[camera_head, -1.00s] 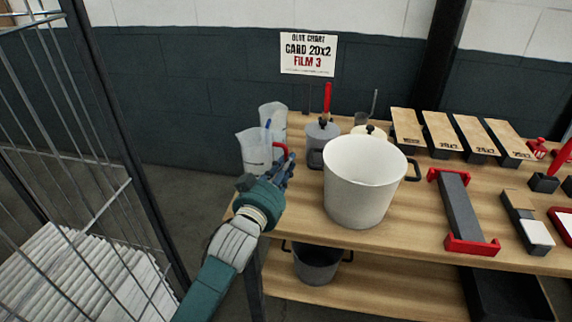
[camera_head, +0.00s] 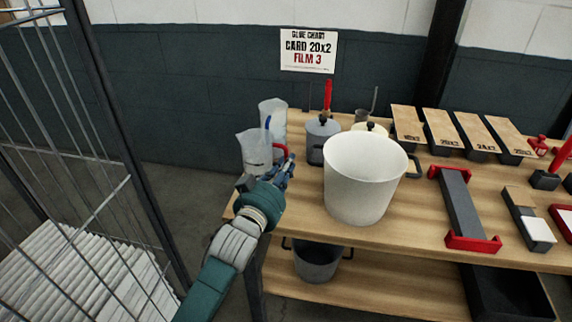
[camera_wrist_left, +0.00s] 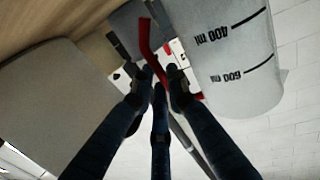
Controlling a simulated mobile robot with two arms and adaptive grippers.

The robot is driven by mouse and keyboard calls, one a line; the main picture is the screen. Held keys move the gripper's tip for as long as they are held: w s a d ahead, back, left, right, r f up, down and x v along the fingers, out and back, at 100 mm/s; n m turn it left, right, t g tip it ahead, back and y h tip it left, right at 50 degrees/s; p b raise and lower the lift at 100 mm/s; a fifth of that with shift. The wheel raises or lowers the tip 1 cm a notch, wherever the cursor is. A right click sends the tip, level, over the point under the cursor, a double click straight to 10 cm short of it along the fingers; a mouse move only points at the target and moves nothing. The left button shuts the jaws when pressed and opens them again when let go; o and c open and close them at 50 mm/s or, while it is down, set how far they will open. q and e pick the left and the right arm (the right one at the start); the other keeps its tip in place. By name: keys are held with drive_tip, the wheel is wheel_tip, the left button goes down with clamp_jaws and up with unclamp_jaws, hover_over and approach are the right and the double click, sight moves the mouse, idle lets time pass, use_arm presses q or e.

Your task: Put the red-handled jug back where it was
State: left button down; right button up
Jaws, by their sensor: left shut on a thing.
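The red-handled jug (camera_head: 253,150) is a clear, greyish measuring jug at the left end of the wooden table, upright or nearly so. My left gripper (camera_head: 283,171) is shut on its red handle, at the jug's right side. In the left wrist view the red handle (camera_wrist_left: 146,38) lies by the fingertips (camera_wrist_left: 158,78), and the jug's wall (camera_wrist_left: 232,50) with its printed marks is at the right. The jug's base is partly hidden by my gripper, so I cannot tell whether it touches the table. My right gripper is not in view.
A second clear jug (camera_head: 273,116) with a blue handle stands close behind. A wire cage (camera_head: 85,130) stands at the left. The table's front left edge is close.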

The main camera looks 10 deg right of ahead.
use_arm(q)
drive_tip(key=c, duration=1.6)
unclamp_jaws()
drive_tip(key=shift+c, duration=0.2)
drive_tip(key=shift+s, duration=0.1)
